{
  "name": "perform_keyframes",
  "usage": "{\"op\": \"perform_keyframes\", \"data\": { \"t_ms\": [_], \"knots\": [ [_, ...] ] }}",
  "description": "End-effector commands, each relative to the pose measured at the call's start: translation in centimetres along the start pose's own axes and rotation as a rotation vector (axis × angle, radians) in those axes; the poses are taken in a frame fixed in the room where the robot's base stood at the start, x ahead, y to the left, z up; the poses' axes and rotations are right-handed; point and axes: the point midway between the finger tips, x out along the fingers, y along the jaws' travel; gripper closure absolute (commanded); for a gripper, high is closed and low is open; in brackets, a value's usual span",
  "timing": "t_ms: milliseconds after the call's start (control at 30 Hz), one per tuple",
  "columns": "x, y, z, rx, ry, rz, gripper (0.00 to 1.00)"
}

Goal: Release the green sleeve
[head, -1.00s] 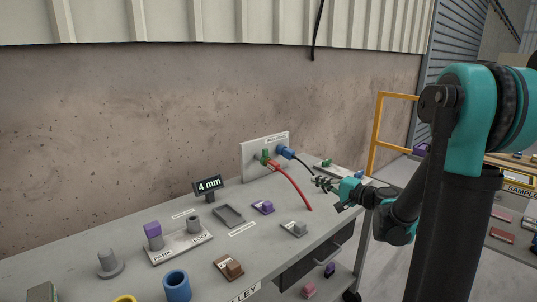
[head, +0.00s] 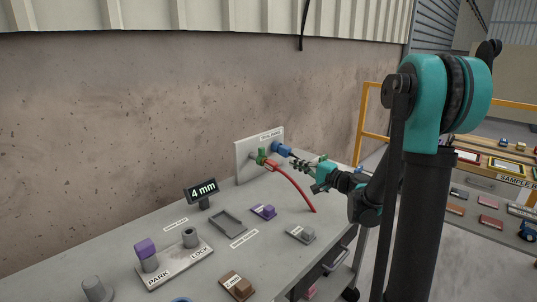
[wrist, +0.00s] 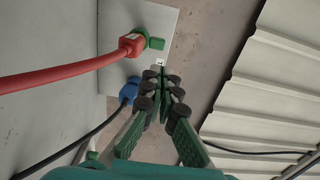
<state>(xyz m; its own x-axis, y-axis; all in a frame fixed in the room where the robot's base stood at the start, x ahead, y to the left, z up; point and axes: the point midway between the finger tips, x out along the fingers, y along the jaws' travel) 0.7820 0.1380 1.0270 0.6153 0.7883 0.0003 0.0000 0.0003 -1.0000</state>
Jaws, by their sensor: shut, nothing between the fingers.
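The green sleeve (head: 261,156) sits at the white upright panel (head: 243,170), where the red plug (head: 271,164) with its red cable meets it. In the wrist view the green sleeve (wrist: 154,43) shows beyond the end of the red plug (wrist: 131,45), left of my fingertips. My gripper (head: 296,165) is near the panel, right of the red plug and close below the blue plug (head: 282,149). In the wrist view my gripper (wrist: 164,80) has its fingers together and empty, apart from the sleeve. The blue plug (wrist: 129,91) is just left of the fingers.
The red cable (head: 300,189) arcs down to the grey bench. A dark cable (wrist: 75,145) runs from the blue plug.

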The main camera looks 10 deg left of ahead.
Motion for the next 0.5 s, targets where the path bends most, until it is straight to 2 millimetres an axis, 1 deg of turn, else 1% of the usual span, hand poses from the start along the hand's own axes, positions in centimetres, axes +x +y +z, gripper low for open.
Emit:
{"op": "perform_keyframes", "data": {
  "t_ms": [133, 233, 500],
  "knots": [
    [0.7, 0.0, 0.0, 0.0, -0.002, 0.0, 1.0],
    [1.9, 0.0, 0.1, 0.0, -0.003, 0.0, 1.0],
    [7.1, 0.0, 0.1, 0.0, -0.005, 0.0, 1.0]
  ]
}}
